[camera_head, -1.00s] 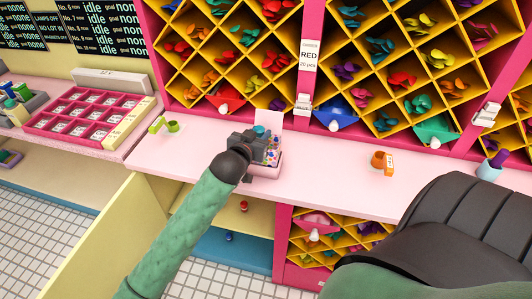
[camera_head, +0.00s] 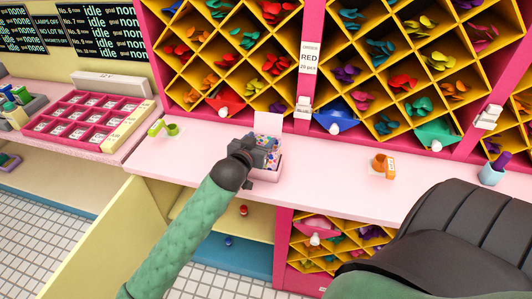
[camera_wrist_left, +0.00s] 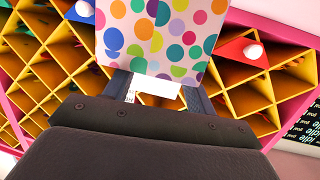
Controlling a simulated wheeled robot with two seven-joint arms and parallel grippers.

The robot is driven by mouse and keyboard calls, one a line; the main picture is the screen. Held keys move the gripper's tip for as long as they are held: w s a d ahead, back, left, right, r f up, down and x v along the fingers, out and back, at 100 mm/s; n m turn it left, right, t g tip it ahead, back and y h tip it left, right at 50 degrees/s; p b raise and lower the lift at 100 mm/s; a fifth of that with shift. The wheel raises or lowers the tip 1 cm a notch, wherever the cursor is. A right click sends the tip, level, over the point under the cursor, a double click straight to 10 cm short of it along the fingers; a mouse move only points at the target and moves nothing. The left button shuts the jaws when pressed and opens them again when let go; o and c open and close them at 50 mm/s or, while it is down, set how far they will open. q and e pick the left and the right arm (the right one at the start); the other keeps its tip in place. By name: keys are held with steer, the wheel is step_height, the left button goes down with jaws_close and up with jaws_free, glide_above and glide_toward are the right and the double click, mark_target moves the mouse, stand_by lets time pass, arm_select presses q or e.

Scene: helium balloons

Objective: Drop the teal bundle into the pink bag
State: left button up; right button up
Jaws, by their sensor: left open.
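The pink bag (camera_head: 268,174) stands on the pink counter, with many-coloured dots at its top and a white card (camera_head: 268,123) upright behind it. My left gripper (camera_head: 262,149) is over the bag's near left side and partly hides it. In the left wrist view its jaws (camera_wrist_left: 158,90) are apart, with no teal thing between them. A dotted panel (camera_wrist_left: 160,38) fills the top middle of that view, just beyond the fingers. I cannot make out the teal bundle now; whether it lies inside the bag is hidden.
Yellow diamond-shaped racks (camera_head: 240,50) of coloured balloons stand behind the counter (camera_head: 320,170). An orange tape holder (camera_head: 381,166) and a purple item in a pale cup (camera_head: 494,168) are to the right. Green rings (camera_head: 164,129) are to the left. The counter between is clear.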

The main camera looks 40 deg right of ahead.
arm_select(q)
steer(key=shift+a, duration=0.15)
steer(key=shift+s+a+b, duration=0.2)
steer(key=shift+a+b, duration=0.1)
steer(key=b+v, duration=0.2)
steer(key=v, duration=0.5)
arm_select(e)
step_height(320, 180, up, 6)
steer(key=w+a, duration=0.2)
steer(key=shift+w+a+f, duration=0.2)
steer(key=shift+w+a, duration=0.15)
arm_select(q)
steer(key=shift+w, duration=0.1)
